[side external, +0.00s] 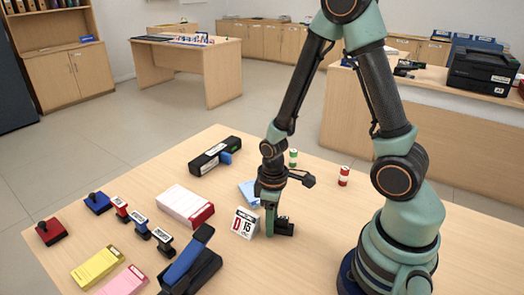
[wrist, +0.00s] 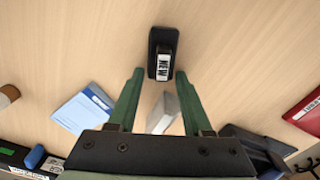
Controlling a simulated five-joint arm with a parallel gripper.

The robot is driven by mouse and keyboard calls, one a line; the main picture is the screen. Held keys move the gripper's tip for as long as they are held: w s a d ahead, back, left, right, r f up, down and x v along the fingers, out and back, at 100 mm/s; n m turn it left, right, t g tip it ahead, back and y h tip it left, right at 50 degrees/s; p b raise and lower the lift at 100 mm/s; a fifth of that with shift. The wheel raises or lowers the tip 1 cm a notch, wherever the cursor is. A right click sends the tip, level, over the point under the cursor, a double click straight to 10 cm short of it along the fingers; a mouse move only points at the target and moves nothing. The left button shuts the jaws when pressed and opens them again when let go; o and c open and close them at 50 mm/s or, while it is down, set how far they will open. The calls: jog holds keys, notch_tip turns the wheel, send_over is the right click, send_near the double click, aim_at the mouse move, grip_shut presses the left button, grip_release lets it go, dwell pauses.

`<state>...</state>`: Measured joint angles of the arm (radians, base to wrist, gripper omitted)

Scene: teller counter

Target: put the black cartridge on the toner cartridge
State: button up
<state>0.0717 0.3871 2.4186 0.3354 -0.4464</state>
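The black cartridge (side external: 284,228), a small dark block, lies on the table just right of my fingers in the side view. In the wrist view the black cartridge (wrist: 163,38) has a white "NEW" label and lies just ahead of the open fingers. My gripper (wrist: 160,75) is open and empty, its green fingertips one at each side of the cartridge's near end, with gaps. In the side view my gripper (side external: 271,232) points down near the table. The toner cartridge (side external: 208,161), long and black with a green-marked label, lies at the back left; part shows in the wrist view (wrist: 12,153).
A "D 15" calendar block (side external: 244,223) stands close left of my gripper. A blue-white packet (side external: 249,192) lies behind. A red-white box (side external: 187,205), stamps and a black-blue device (side external: 190,265) stand left.

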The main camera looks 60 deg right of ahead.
grip_shut()
jog(key=shift+r, duration=0.1)
